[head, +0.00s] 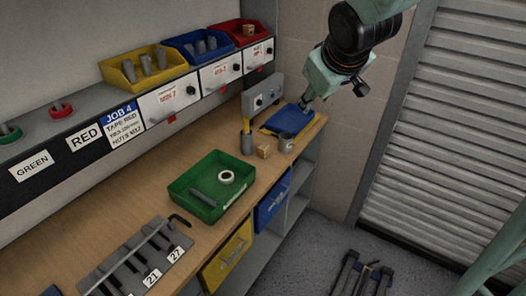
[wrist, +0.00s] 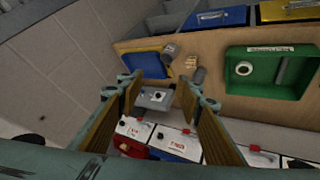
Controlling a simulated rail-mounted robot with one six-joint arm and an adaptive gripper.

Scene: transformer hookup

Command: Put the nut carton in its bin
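A small tan carton (head: 263,151) stands on the wooden bench between a grey cup (head: 286,143) and a dark grey cylinder (head: 247,144). It also shows in the wrist view (wrist: 190,62), beyond my fingertips. On the shelf are a yellow bin (head: 127,86) and a blue bin (head: 176,57), both with grey cylinders, and a red bin (head: 226,43) with a tan box (head: 249,30) inside. My gripper (head: 308,103) is above the blue tray at the bench's far end, apart from the carton. In the wrist view its fingers (wrist: 158,84) are spread and empty.
A blue tray (head: 272,128) lies at the bench's far end, beside a grey upright panel (head: 262,97). A green tray (head: 176,187) holds a white roll and a grey cylinder. White-fronted boxes with knobs (head: 169,101) line the shelf below the bins.

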